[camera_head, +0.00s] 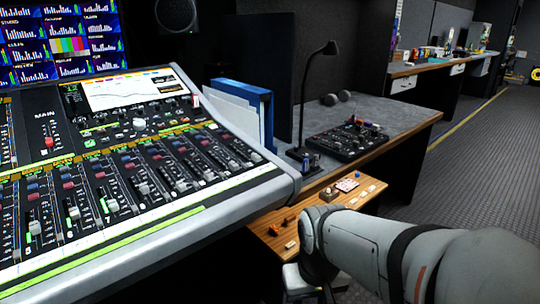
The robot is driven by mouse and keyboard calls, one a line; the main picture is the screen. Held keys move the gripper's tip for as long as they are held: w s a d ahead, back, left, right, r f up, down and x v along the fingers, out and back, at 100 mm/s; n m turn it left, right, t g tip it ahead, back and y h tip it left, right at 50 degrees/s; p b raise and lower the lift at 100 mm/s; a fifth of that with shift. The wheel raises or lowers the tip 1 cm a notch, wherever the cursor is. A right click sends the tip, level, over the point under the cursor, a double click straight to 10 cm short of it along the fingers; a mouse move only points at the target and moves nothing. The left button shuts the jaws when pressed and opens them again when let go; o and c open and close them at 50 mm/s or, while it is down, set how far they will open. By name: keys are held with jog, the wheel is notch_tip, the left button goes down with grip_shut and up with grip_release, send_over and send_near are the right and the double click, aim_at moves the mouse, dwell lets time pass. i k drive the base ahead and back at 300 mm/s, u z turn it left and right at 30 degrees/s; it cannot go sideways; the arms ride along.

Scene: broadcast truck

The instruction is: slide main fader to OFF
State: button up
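The mixing console (284,186) fills the left of the view, tilted toward me. Its main fader (49,142) is a red cap in a short slot under the white word MAIN, on the dark left part of the panel. The cap sits in the lower part of the slot as seen here. The marks beside it are too small to read, so I cannot tell which one is OFF. My arm (378,252) reaches in from the lower right and bends downward right of the console, well away from the fader. I cannot make out my gripper's fingers.
Several channel faders with white caps (74,212) line the console's front. A lit screen (125,90) sits above them. A wooden shelf (268,232) holds small items near my arm.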

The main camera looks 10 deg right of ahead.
aim_at(50, 142)
jog(key=u, duration=0.85)
jog(key=k, duration=1.25)
jog(key=z, duration=0.75)
jog(key=i, duration=0.95)
jog(key=u, duration=1.35)
